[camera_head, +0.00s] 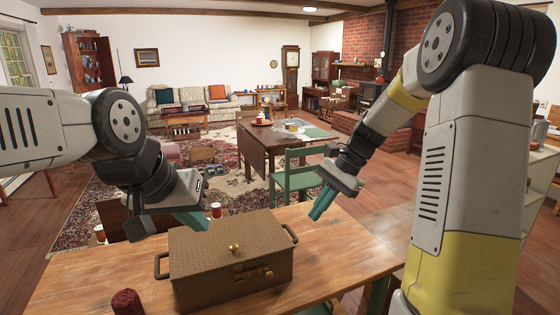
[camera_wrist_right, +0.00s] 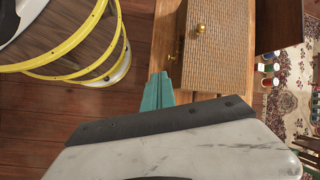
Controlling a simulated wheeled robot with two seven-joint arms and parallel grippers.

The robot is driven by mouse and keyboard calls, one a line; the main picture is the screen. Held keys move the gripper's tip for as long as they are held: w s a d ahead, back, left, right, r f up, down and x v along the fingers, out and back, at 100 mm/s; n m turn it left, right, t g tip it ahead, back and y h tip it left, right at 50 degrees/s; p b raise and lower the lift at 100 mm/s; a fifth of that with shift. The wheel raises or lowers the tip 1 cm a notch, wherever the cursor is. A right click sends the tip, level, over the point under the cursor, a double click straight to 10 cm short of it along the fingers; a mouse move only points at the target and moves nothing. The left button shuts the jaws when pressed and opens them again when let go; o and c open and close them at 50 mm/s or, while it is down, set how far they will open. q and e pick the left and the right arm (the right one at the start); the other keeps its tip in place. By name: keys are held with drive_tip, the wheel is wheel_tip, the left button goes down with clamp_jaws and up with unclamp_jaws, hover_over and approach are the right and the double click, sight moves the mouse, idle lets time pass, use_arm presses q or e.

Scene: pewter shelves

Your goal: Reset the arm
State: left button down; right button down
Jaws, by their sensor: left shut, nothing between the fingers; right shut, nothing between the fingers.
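My left gripper (camera_head: 196,221) hangs over the far left part of the wooden table, behind a brown woven box. Its teal fingers are shut and empty, and the box's back edge partly hides their tips. My right gripper (camera_head: 319,208) is raised above the table's far right side, right of the box and apart from it. Its teal fingers are shut together with nothing between them. In the right wrist view the shut fingers (camera_wrist_right: 157,92) point toward the table edge beside the box.
The lidded woven box (camera_head: 232,262), with brass knobs and side handles, stands on the wooden table (camera_head: 340,258). A dark red yarn-like roll (camera_head: 127,303) is at the front left. A green chair (camera_head: 297,180) stands beyond. The table right of the box is clear.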

drive_tip(key=s+d+r+n+t+h, duration=0.1)
drive_tip(key=s+r+n+t+h, duration=0.1)
drive_tip(key=s+r+n, duration=0.3)
drive_tip(key=s+d+r+n+t+h, duration=0.1)
drive_tip(key=s+r+n+t, duration=0.3)
drive_tip(key=s, duration=0.9)
drive_tip(key=shift+s+d+r+n+t+h, duration=0.3)
drive_tip(key=shift+d+r+n+t+h, duration=0.15)
drive_tip(key=shift+d+t, duration=0.3)
